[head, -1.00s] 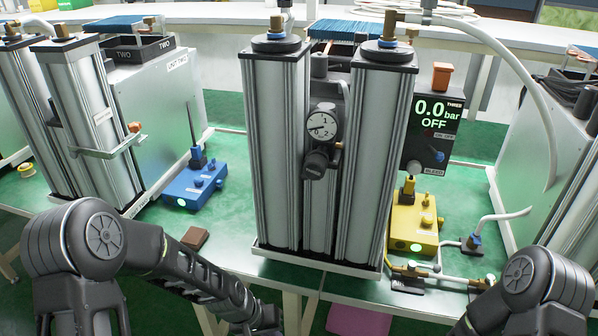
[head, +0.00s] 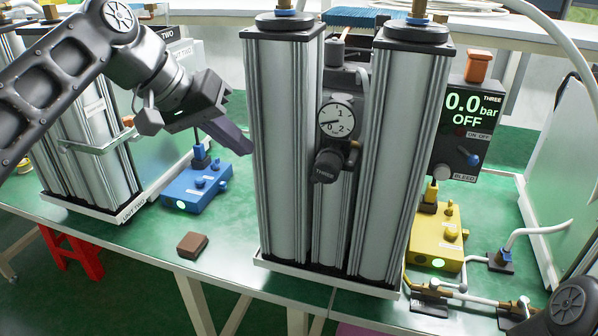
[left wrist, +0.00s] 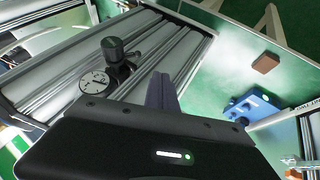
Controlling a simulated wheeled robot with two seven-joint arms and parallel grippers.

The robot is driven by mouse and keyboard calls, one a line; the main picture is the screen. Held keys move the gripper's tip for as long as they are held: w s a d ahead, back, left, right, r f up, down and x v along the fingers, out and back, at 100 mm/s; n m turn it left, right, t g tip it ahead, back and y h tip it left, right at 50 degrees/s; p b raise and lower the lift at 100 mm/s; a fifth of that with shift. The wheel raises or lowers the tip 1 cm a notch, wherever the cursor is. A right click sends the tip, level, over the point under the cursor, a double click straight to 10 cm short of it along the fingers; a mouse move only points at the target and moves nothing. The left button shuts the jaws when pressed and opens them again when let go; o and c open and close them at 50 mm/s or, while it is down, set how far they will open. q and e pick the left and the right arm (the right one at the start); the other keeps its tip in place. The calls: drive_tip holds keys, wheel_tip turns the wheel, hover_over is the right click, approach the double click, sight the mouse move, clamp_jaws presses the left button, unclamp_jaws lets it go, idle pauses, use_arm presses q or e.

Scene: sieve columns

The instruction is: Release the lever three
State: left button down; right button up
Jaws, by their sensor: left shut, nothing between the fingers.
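The unit marked THREE stands at the centre of the head view, with two tall silver columns (head: 285,150), a round gauge (head: 337,118) and a black knob (head: 326,166) labelled THREE. Its panel (head: 466,125) reads 0.0 bar OFF and has a blue switch. A yellow box (head: 436,240) with a green light sits below the panel. I cannot tell which part is lever three. My left gripper (head: 242,145) is shut and empty, left of the left column. In the left wrist view its fingers (left wrist: 160,92) point towards the columns (left wrist: 150,50), with the gauge (left wrist: 94,82) beside them.
A blue box (head: 195,188) and unit TWO's columns (head: 100,165) stand to the left, partly behind my left arm. A brown block (head: 192,245) lies near the green bench's front edge. White hoses (head: 545,230) and fittings crowd the right.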

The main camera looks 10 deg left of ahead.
use_arm(q)
drive_tip(key=shift+f, duration=0.15)
drive_tip(key=w+d+f, duration=0.5)
drive_tip(key=d+f, duration=0.2)
drive_tip(key=d, duration=0.1)
drive_tip(key=shift+d+f, duration=0.15)
drive_tip(key=shift+f, duration=0.1)
idle(0.5)
